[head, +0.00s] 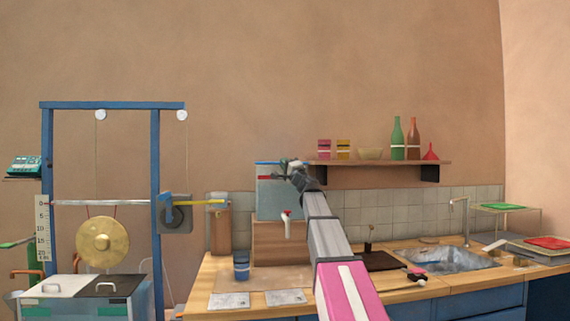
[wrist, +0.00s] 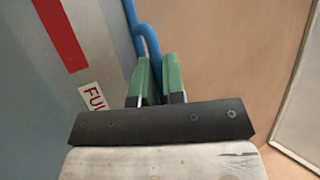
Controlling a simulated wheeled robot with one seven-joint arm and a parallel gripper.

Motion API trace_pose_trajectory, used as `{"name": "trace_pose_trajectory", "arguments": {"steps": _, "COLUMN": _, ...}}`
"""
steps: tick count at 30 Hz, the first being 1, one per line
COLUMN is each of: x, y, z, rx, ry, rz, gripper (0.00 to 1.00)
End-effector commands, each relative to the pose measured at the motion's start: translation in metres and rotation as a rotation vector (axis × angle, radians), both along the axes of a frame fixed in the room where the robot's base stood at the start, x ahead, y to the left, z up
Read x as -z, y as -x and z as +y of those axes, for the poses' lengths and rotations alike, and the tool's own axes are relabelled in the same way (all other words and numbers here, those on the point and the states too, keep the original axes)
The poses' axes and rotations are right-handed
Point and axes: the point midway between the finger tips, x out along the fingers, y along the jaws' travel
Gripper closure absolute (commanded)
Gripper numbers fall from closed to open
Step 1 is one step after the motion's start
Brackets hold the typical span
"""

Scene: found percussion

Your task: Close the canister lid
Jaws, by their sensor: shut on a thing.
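A grey-blue tank (head: 275,200) stands on a wooden box, with a blue top edge and a red line near its top. I cannot tell for sure that this is the canister, and no separate lid shows clearly. My gripper (head: 292,172) is at the tank's upper right. In the wrist view, the green fingers of my gripper (wrist: 157,84) are shut on a blue bar (wrist: 146,40), which bends down between them. The tank's side (wrist: 90,85) there carries a red stripe and a label reading "FUL", partly hidden by the gripper.
A shelf (head: 380,162) with bottles, a bowl and a red funnel is right of my gripper. The wooden counter (head: 440,289) below holds a dark blue cup (head: 241,267) and a sink (head: 450,262). A blue frame (head: 155,200) with a gong (head: 102,242) stands left.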

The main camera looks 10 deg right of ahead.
Motion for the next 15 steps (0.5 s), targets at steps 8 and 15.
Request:
{"name": "trace_pose_trajectory", "arguments": {"steps": 8, "x": 0.0041, "y": 0.0002, "z": 0.0005, "rx": -0.002, "ry": -0.003, "rz": 0.006, "gripper": 1.00}}
{"name": "trace_pose_trajectory", "arguments": {"steps": 15, "x": 0.0047, "y": 0.0002, "z": 0.0005, "rx": -0.002, "ry": -0.002, "rz": 0.007, "gripper": 0.81}}
